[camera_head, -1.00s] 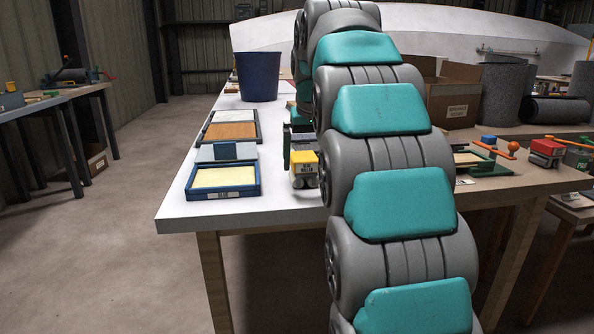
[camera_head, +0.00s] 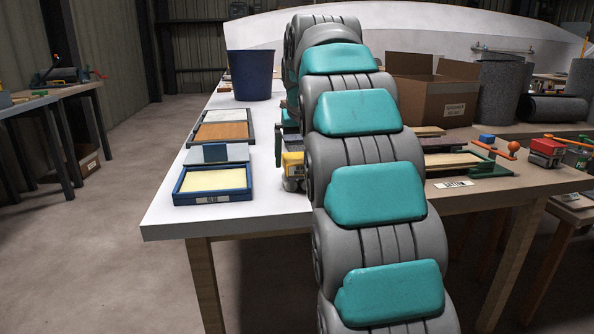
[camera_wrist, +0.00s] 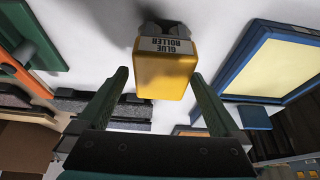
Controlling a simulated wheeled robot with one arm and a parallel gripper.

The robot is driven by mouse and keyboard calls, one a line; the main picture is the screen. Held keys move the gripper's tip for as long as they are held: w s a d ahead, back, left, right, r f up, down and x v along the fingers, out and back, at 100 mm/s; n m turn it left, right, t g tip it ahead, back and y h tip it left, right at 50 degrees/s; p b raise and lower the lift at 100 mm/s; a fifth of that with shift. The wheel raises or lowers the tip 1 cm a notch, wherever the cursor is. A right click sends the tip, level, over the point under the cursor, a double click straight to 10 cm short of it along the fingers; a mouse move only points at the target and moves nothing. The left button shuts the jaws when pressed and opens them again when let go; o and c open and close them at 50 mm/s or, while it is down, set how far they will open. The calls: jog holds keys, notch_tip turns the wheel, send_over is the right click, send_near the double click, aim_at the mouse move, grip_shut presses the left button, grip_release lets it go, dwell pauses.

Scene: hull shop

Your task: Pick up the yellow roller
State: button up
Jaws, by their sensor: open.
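The yellow roller (camera_wrist: 165,75) is a yellow block with a "GLUE ROLLER" label and a grey part at its far end. In the wrist view it is at top centre, with its near end between the tips of my gripper (camera_wrist: 158,76). The two green fingers are open, and slim gaps show between them and the block. In the head view the roller (camera_head: 292,158) stands on the white table, partly hidden by my arm. My gripper is mostly hidden there behind the arm.
A blue tray with a pale yellow pad (camera_head: 212,199) lies left of the roller, also seen in the wrist view (camera_wrist: 235,70). Behind it is a brown-and-white tray (camera_head: 252,131) and a dark blue bin (camera_head: 226,75). A cardboard box (camera_head: 443,108) stands right.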

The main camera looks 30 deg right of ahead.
jog(key=x, duration=0.4)
jog(key=shift+a+f, duration=0.15)
jog(key=shift+f, duration=0.15)
jog(key=shift+c, duration=0.2)
jog(key=shift+r, duration=0.1)
grip_shut()
